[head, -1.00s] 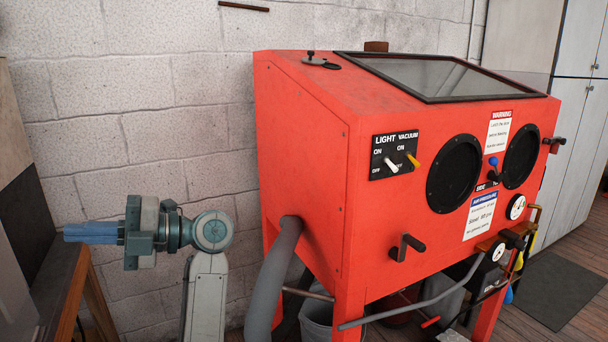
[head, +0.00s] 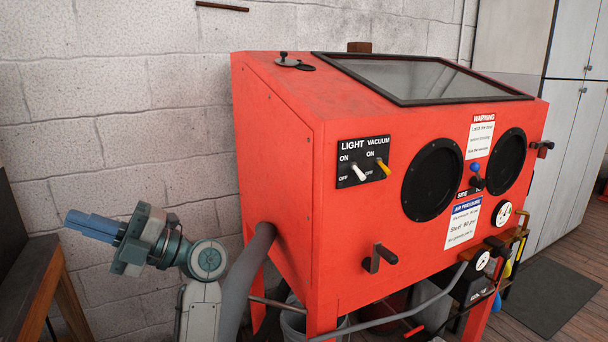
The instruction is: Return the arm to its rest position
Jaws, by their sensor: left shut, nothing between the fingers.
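My left gripper (head: 92,226) is at the lower left of the head view. Its blue fingers are together with nothing between them, and they point left and slightly up. My left arm rises from the bottom edge, in front of the block wall and to the left of the red blasting cabinet. The gripper is apart from the cabinet (head: 300,190). My right gripper is not in view.
The cabinet carries a light and vacuum switch panel (head: 364,161), two dark round ports, gauges and a grey hose (head: 246,275). A wooden bench (head: 48,285) stands at the left edge, close to my gripper. Grey lockers (head: 568,140) stand at the right. Open floor with a dark mat (head: 550,297) lies at lower right.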

